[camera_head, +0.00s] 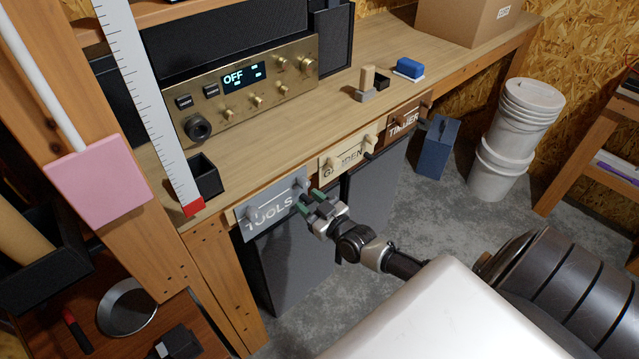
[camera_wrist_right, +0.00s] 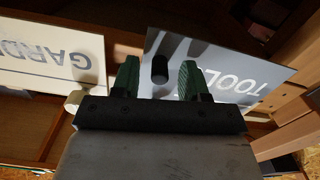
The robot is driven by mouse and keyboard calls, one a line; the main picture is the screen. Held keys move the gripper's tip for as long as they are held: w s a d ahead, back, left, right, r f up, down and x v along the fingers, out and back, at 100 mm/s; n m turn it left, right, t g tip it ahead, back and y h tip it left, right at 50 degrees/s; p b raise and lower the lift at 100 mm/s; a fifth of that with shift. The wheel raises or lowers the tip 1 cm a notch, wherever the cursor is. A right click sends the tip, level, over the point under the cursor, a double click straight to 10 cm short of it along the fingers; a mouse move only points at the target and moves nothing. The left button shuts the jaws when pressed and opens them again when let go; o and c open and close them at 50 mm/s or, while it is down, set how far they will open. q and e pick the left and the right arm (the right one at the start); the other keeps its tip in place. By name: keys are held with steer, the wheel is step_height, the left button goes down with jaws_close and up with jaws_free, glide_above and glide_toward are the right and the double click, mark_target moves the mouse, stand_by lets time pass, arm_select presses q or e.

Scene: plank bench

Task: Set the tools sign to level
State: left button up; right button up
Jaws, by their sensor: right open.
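The tools sign (camera_head: 270,207) is a grey plate with pale TOOLS lettering on the bench's front edge, with knobs on its face. It looks slightly tilted against the neighbouring garden sign. In the right wrist view the tools sign (camera_wrist_right: 215,62) fills the right side. My right gripper (camera_head: 314,197) is at the sign's right end, with green fingers apart. In the wrist view a dark round peg (camera_wrist_right: 160,68) shows between the open fingers of the gripper (camera_wrist_right: 159,78); I cannot tell whether they touch it. My left gripper is not in view.
The cream garden sign (camera_head: 347,151) and brown timber sign (camera_head: 403,120) hang farther along the same edge. White buckets (camera_head: 512,135) stand on the floor to the right.

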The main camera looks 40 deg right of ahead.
steer(key=s, duration=1)
steer(key=shift+s+d, duration=0.2)
steer(key=shift+d, duration=0.25)
steer(key=s+a+f+g+h, duration=0.1)
steer(key=s+f+g, duration=0.4)
steer(key=f, duration=0.8)
steer(key=s+a+f+g+h, duration=0.1)
steer(key=s+f+g, duration=0.2)
steer(key=s+f, duration=0.7)
steer(key=s+a+f+g, duration=0.4)
steer(key=s+f, duration=0.4)
steer(key=s, duration=0.1)
steer(key=s+a+f+g, duration=0.5)
steer(key=s+f, duration=0.3)
steer(key=s, duration=0.2)
steer(key=shift+s+a, duration=0.25)
steer(key=shift+a, duration=0.05)
